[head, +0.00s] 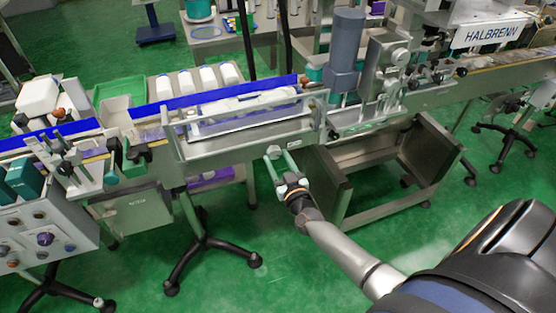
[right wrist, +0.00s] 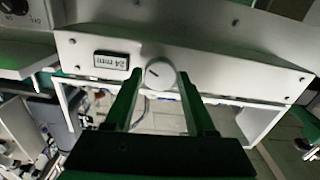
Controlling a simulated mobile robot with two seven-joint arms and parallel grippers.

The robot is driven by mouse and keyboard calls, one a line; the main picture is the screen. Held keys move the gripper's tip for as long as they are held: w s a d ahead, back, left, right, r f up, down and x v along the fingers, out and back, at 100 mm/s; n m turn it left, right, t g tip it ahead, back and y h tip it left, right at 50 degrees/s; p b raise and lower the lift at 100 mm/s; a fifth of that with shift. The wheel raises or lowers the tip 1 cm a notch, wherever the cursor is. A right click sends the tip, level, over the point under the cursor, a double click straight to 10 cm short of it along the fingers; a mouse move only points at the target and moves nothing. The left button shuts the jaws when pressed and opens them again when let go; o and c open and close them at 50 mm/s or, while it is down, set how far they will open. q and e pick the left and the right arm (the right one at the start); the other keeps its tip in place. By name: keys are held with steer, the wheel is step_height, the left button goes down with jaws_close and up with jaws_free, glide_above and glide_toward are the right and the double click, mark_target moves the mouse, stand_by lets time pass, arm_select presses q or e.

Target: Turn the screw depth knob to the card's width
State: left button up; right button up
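A round pale knob (right wrist: 159,73) with a dark pointer mark sits on a flat metal panel (right wrist: 215,72) in the right wrist view. To its left, a small dark-framed plate (right wrist: 111,60) reads "24 mm". My right gripper (right wrist: 159,78) is open, with its two green fingers on either side of the knob; I cannot tell whether they touch it. In the head view my right gripper (head: 281,152) reaches up to the front of the conveyor machine; the knob cannot be made out there. My left gripper is not in view.
The conveyor (head: 240,140) with a clear guard runs across the head view. A metal open-topped bin (head: 385,165) stands right of my right gripper. A control box (head: 40,235) with knobs is at the left. Green floor is clear below the gripper.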

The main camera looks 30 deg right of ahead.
jaws_close()
steer(key=shift+m, duration=0.3)
